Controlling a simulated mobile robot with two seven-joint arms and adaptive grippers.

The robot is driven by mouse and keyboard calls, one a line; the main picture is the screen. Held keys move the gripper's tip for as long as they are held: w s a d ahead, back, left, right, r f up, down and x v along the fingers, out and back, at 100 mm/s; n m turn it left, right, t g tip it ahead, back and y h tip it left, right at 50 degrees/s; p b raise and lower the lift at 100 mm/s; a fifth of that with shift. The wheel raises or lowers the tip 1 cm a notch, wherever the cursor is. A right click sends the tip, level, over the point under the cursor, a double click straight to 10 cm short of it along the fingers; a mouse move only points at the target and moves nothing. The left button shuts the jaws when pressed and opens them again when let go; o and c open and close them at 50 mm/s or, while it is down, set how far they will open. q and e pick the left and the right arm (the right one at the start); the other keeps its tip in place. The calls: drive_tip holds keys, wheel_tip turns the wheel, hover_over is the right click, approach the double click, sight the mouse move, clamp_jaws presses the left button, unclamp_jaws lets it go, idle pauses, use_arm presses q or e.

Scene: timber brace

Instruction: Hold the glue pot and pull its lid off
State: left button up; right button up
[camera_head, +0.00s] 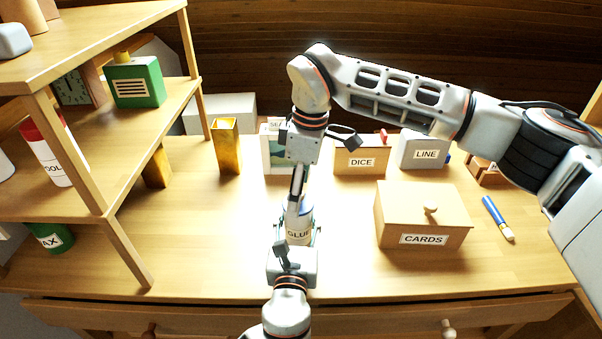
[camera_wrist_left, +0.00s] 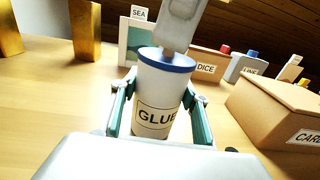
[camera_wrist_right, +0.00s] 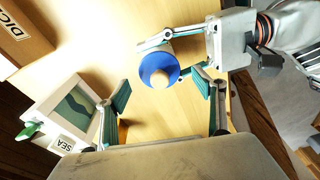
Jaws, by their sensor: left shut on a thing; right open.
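The glue pot (camera_wrist_left: 155,108) is a pale cylinder marked GLUE, standing upright on the desk; the head view shows it partly covered (camera_head: 299,236). Its blue lid (camera_wrist_right: 157,67) is on top, with a pale knob (camera_wrist_right: 160,79) in the middle. My left gripper (camera_wrist_left: 161,104) is shut around the pot's sides, one finger on each side. My right gripper (camera_head: 299,192) points down above the pot. In the right wrist view its fingers are spread wide, with the knob between them in the picture (camera_wrist_right: 161,90).
Behind are a SEA picture (camera_head: 275,156), a DICE box (camera_head: 361,160), a LINE container (camera_head: 422,151) and a gold vase (camera_head: 227,147). A wooden shelf (camera_head: 122,225) stands left. Desk left of the pot is clear.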

drive_tip(key=shift+f, duration=0.65)
clamp_jaws()
drive_tip(key=shift+r, duration=0.1)
idle(0.3)
drive_tip(key=shift+r, duration=1.05)
drive_tip(key=shift+r, duration=0.1)
drive_tip(key=shift+r, duration=1.95)
use_arm(q)
drive_tip(key=o, duration=1.7)
